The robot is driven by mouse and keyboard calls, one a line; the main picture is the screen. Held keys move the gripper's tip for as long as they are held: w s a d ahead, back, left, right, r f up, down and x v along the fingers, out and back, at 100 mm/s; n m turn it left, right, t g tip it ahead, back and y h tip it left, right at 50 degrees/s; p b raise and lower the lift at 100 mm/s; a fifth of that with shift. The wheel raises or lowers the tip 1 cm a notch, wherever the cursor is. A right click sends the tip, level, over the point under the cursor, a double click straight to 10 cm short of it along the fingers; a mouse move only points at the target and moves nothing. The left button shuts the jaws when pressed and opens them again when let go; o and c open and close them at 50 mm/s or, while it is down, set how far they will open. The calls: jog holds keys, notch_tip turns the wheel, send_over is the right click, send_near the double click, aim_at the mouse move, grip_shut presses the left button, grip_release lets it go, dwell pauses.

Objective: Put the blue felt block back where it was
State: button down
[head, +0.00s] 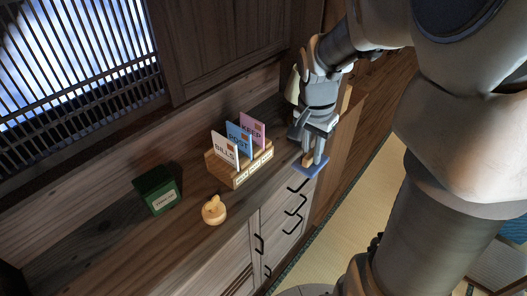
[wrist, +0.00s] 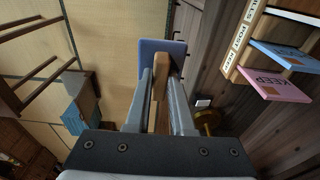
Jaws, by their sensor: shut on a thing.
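The blue felt block (head: 311,169) is a flat blue pad with an upright wooden grip, and it shows beyond my fingers in the wrist view (wrist: 163,48). My gripper (head: 314,150) points down at the right end of the cabinet top and is shut on the wooden grip (wrist: 161,98). The block is at the front edge of the cabinet top; in the wrist view its pad spans the line between the dark wood and the tatami. I cannot tell whether it touches the wood or hangs just above it.
A wooden letter rack (head: 239,174) with BILLS, POST and KEEP cards stands left of my gripper. A dark green box (head: 158,188) and a small rounded wooden figure (head: 214,210) stand farther left. A pale cone-shaped thing (head: 292,86) is partly hidden behind my gripper. Tatami lies beyond the front edge.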

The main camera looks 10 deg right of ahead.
jog(key=w+a+f, duration=0.2)
jog(key=a, duration=0.1)
jog(key=w+a+f, duration=0.4)
jog(key=w+a, duration=0.1)
jog(key=shift+w+a+f, duration=0.1)
jog(key=shift+a+f, duration=0.25)
jog(key=shift+f, duration=2.05)
jog(key=shift+f, duration=0.15)
jog(key=shift+f, duration=0.15)
jog(key=c, duration=0.8)
grip_release()
